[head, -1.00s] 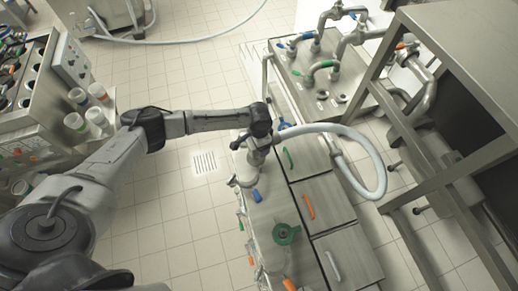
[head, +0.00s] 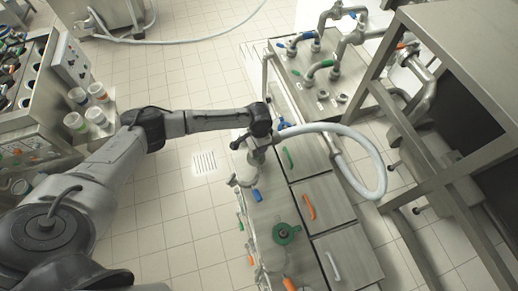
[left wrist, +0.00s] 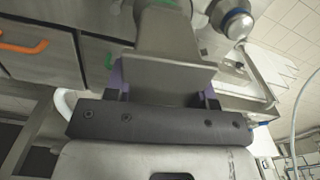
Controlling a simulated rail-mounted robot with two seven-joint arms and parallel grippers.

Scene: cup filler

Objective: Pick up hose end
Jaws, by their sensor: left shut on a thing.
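The white hose (head: 374,158) makes a loop to the right of my left gripper in the head view and bends back down beside the metal cabinet. My left gripper (head: 257,148) is at the hose's left end, above the cabinet top, largely hidden by my wrist. In the left wrist view, my left gripper (left wrist: 163,82) has purple pads on both sides of a grey metal piece, the hose end (left wrist: 168,76), and is shut on it. A short bit of the hose shows at the left there (left wrist: 63,103). My right gripper is not in view.
The cabinet (head: 347,254) has drawers with coloured handles and a green valve (head: 286,234) on top. A pipe panel (head: 337,85) with green and blue levers stands behind. A steel frame (head: 428,111) stands to the right.

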